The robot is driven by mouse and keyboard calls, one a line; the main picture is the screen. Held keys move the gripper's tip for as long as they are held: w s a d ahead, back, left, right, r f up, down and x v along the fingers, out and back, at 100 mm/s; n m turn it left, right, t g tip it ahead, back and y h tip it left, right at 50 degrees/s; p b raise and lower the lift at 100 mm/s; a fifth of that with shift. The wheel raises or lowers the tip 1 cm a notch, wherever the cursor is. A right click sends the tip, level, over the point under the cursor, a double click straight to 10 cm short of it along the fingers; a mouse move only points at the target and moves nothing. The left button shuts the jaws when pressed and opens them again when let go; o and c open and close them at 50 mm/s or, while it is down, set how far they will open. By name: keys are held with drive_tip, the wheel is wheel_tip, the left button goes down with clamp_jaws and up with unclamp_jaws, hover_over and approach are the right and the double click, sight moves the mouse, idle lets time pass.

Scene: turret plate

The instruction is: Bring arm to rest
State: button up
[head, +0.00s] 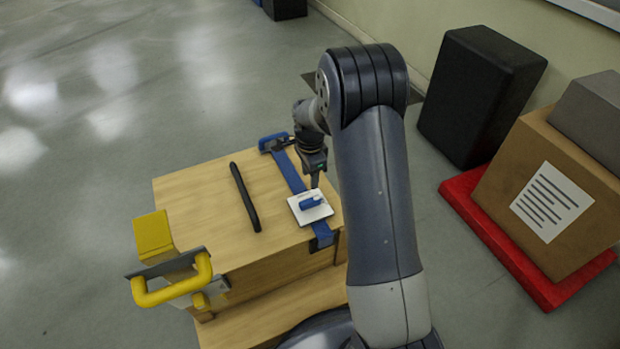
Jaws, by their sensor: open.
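My gripper (315,179) hangs below the bent wrist of my arm, over the right part of the wooden bench top. Its fingers are small here and partly hidden by the wrist. It is open. Close below it lies a white square plate (322,212) with a blue handle or block (310,202) on top. I cannot tell whether the fingertips touch the plate. The plate sits across a blue strip (289,172) that runs along the bench top.
A black bar (245,197) lies on the wooden bench (195,200). A yellow-handled fixture (172,290) sticks out at its front left corner. Right of my arm, a labelled carton (510,185) rests on a red base (470,210), near a black box (475,95). Floor on the left is clear.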

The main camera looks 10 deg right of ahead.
sight(310, 200)
wheel_tip(310, 200, down, 11)
drive_tip(key=b, duration=0.3)
idle(0.5)
drive_tip(key=shift+r, duration=0.1)
